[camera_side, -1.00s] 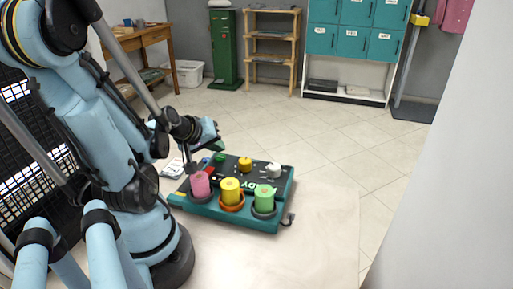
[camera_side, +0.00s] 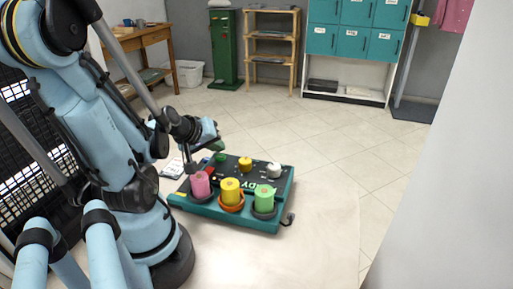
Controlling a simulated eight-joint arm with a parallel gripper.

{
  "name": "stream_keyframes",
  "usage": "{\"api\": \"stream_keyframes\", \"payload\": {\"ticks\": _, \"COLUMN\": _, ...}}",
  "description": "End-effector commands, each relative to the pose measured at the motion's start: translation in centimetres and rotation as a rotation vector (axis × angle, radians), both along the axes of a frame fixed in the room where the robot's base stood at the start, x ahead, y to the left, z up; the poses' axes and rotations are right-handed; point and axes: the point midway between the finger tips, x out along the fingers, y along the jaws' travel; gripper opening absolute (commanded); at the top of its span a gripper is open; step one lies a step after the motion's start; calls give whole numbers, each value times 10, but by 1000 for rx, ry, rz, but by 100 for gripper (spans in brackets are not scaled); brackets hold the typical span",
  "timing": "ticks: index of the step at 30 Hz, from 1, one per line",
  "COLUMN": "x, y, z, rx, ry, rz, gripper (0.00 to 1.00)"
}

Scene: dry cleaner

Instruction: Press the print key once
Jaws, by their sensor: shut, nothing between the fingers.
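A teal and black console (camera_side: 240,216) sits on the floor mat in the middle of the view. On its front side stand a pink roll (camera_side: 201,184), a yellow roll (camera_side: 230,191) and a green roll (camera_side: 265,198) on round holders. Behind them are a green knob (camera_side: 220,157), a yellow knob (camera_side: 245,164), a white knob (camera_side: 274,170) and a small red part (camera_side: 209,171). I cannot tell which part is the print key. My gripper (camera_side: 191,170) is shut and empty, pointing down at the console's left end, close to the pink roll; I cannot tell whether it touches anything.
A pale card or paper (camera_side: 172,169) lies left of the console. A wooden table (camera_side: 140,42), a white bin (camera_side: 188,73), a wooden shelf (camera_side: 272,55) and teal lockers (camera_side: 355,40) stand at the back. The floor to the right is clear.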

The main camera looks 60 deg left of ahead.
Motion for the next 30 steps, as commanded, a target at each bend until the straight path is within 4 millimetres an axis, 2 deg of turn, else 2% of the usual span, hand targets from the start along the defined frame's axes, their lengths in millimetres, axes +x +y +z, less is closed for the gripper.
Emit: {"api": "stream_keyframes", "payload": {"ticks": 30, "x": 0, "y": 0, "z": -9, "rx": 0, "ry": 0, "rz": 0, "gripper": 0}}
